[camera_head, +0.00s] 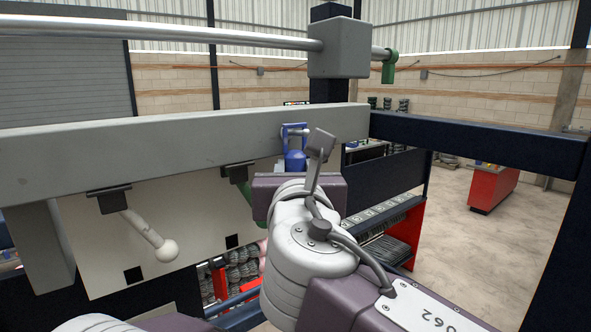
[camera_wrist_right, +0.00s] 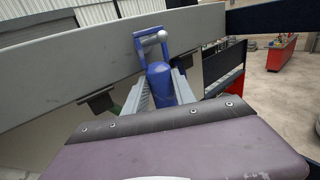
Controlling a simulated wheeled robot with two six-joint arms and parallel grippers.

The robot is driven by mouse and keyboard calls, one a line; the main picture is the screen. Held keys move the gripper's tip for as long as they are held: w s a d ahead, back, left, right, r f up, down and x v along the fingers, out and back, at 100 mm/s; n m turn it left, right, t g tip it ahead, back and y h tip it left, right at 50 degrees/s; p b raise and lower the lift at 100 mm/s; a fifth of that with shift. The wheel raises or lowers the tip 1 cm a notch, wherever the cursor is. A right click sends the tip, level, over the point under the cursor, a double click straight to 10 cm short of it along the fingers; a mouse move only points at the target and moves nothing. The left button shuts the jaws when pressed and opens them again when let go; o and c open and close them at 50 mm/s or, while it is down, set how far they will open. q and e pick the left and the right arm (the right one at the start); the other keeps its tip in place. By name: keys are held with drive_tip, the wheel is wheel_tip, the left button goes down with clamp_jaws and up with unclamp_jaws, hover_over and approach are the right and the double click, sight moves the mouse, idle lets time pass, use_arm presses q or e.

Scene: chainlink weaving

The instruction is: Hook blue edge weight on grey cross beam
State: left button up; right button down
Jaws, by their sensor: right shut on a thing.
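The grey cross beam (camera_head: 180,145) runs across the head view and also shows in the wrist view (camera_wrist_right: 60,80). The blue edge weight (camera_head: 295,160) is upright in front of the beam's face, near its right end. Its blue hook frame, with a pale ball, is at the top in the wrist view, below the beam's top edge. Whether it touches the beam I cannot tell. My right gripper (camera_wrist_right: 163,92) is shut around the blue weight's body (camera_wrist_right: 160,75); in the head view its fingers are mostly hidden behind my wrist. My left gripper is not in view.
A dark bracket with a pale ball-ended lever (camera_head: 148,236) hangs under the beam at left. A green piece (camera_head: 243,185) hangs nearby. A dark blue beam (camera_head: 470,135) continues to the right. A round rail (camera_head: 200,34) passes above. A red cabinet (camera_head: 493,190) stands far right.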

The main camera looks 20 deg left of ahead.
drive_tip(key=c, duration=0.9)
unclamp_jaws()
drive_tip(key=shift+c, duration=0.2)
